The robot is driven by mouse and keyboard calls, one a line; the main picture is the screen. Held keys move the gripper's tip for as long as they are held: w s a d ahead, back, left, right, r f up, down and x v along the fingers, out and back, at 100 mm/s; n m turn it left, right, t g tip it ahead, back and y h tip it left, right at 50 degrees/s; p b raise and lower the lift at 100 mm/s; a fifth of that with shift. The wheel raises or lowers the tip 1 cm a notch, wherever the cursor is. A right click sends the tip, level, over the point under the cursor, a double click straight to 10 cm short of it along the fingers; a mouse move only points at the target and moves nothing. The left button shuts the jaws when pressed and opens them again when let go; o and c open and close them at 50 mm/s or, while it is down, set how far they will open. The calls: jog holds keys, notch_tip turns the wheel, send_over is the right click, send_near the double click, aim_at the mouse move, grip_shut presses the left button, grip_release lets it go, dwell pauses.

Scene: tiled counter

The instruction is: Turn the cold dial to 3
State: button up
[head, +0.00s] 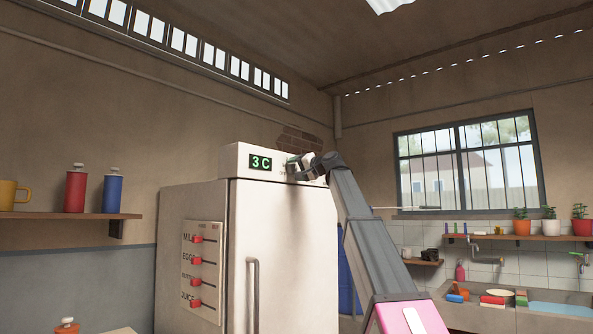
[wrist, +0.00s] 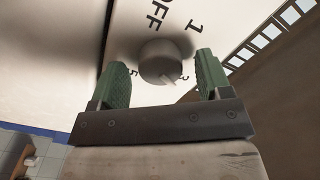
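The cold dial (wrist: 157,60) is a round grey knob on the white top panel (head: 237,160) of the fridge. In the wrist view its light pointer mark is at its lower right, beside a small partly seen figure that looks like a 3. OFF, 1 and 5 are printed around it. The green display (head: 260,162) reads 3 C. My gripper (wrist: 161,60) has its green fingers on either side of the knob, with a visible gap on each side. In the head view my gripper (head: 300,166) is at the panel's right end and hides the dial.
The fridge door (head: 275,260) has a vertical handle (head: 253,295). A slider board (head: 203,270) is on its left side. A shelf (head: 70,215) with a mug and two bottles is at left. A window, potted plants and a sink are at right.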

jog(key=v, duration=1.1)
jog(key=shift+f, duration=0.1)
dwell(0.5)
jog(key=w+d+f+m+g+h, duration=0.1)
jog(key=w+f+h, duration=0.1)
jog(key=f, duration=1.2)
jog(key=w+d+f+h, duration=0.1)
jog(key=w+f+h, duration=0.15)
jog(key=f, duration=1.15)
jog(key=s+d+f+g+h, duration=0.1)
jog(key=s+d+f+h, duration=0.1)
jog(key=f, duration=1.2)
jog(key=s+d+f+g+h, duration=0.1)
jog(key=d+f+g, duration=0.1)
jog(key=f, duration=1.1)
jog(key=s+d+f+g+h, duration=0.2)
jog(key=s+d+f, duration=0.1)
jog(key=s+f, duration=0.6)
jog(key=s+d+f+n+g+h, duration=0.1)
jog(key=s+d+f+g+h, duration=0.1)
jog(key=s+f, duration=0.8)
jog(key=s+d+f+g+h, duration=0.2)
jog(key=s+f, duration=0.7)
jog(key=f, duration=1)
jog(key=shift+s+d+g+h, duration=0.4)
jog(key=shift+d+g, duration=0.1)
jog(key=shift+d, duration=0.35)
